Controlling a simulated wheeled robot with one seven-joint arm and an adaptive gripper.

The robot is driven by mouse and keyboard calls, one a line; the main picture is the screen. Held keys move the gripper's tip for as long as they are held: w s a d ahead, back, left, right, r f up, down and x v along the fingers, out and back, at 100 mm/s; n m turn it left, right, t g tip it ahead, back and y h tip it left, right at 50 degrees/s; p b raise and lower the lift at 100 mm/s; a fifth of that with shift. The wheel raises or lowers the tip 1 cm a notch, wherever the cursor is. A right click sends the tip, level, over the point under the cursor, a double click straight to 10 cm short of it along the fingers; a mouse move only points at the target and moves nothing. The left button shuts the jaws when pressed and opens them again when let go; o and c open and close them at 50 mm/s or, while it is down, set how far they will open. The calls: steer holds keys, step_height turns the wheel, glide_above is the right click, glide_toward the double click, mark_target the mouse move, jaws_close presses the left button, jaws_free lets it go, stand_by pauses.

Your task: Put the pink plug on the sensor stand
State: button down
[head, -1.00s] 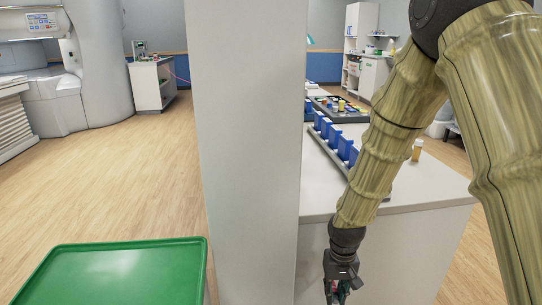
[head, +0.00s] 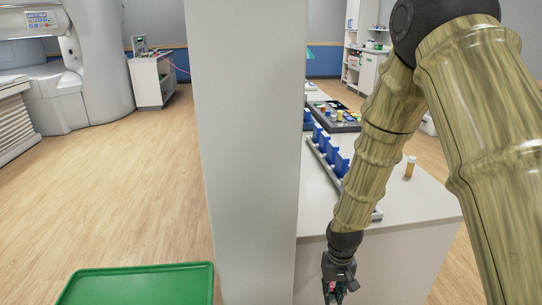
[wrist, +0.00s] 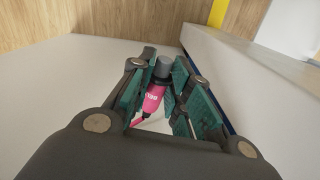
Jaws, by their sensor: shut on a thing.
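My gripper (wrist: 165,100) is shut on a pink plug (wrist: 153,100) with a grey cylindrical end and a pink lead, seen between the teal finger pads in the wrist view. In the head view my gripper (head: 338,290) hangs low in front of the white counter, at the bottom of the picture. The pink plug (head: 334,288) is only a small patch of pink there. I cannot pick out the sensor stand for sure. A small device (head: 139,44) with a pink cord stands on a white cabinet at the far left.
A pale column (head: 248,150) stands close in front. Right of it, the white counter (head: 425,205) bears a rack with blue holders (head: 330,150), a dark tray (head: 350,122) and an amber bottle (head: 410,167). A green tray (head: 140,285) is at lower left. Open wooden floor (head: 130,190) lies beyond it.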

steer(key=shift+s+r+p, duration=0.25)
steer(key=shift+r+p, duration=1.2)
steer(key=shift+p, duration=0.65)
steer(key=shift+s+r+p, duration=0.2)
steer(key=shift+r+p, duration=1.25)
steer(key=shift+p, duration=0.65)
steer(key=shift+s+r+p, duration=0.25)
steer(key=shift+r+p, duration=1.2)
steer(key=shift+p, duration=0.65)
steer(key=shift+s+r+p, duration=0.15)
steer(key=shift+r+p, duration=0.25)
steer(key=shift+p, duration=0.3)
steer(key=shift+d, duration=0.1)
